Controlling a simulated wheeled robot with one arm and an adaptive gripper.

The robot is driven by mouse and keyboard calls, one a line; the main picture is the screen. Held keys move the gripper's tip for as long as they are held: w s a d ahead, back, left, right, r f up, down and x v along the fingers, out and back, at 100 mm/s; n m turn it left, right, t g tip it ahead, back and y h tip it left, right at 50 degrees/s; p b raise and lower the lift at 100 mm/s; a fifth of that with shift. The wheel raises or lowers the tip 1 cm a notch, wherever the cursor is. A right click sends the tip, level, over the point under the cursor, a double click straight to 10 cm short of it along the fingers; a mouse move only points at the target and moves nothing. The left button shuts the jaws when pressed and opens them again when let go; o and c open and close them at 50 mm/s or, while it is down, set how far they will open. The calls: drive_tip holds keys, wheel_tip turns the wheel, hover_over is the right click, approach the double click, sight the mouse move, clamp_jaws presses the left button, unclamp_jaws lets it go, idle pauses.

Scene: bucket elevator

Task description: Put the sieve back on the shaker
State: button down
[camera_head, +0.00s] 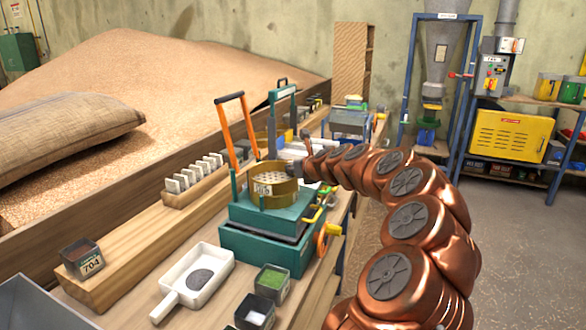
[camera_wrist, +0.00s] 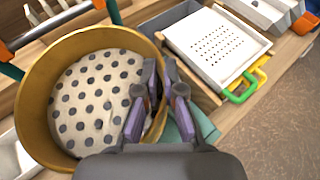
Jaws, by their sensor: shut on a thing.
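The sieve (camera_head: 283,196) is a round brass-coloured pan with a perforated pale floor; it also shows in the wrist view (camera_wrist: 40,130). It sits over the top of the teal shaker (camera_head: 262,250), roughly level. I cannot tell whether it rests on the shaker or hangs just above it. My gripper (camera_head: 300,168) is shut on the sieve's right wall. In the wrist view the gripper (camera_wrist: 158,110) has one finger inside the rim and the other outside. Part of the shaker (camera_wrist: 188,125) shows beneath, mostly hidden by the sieve.
A white scoop (camera_head: 195,278) and small sample boxes (camera_head: 272,281) stand in front of the shaker. A white perforated tray (camera_wrist: 215,45) lies beyond it. A grain heap (camera_head: 130,75) fills the left; the floor at right is clear.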

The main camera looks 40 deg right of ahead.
drive_tip(key=c, duration=1.3)
unclamp_jaws()
drive_tip(key=shift+s, duration=0.1)
drive_tip(key=b+v, duration=0.1)
drive_tip(key=v, duration=1)
drive_tip(key=shift+s+a+r, duration=0.1)
drive_tip(key=shift+s+r, duration=0.1)
drive_tip(key=shift+s, duration=0.15)
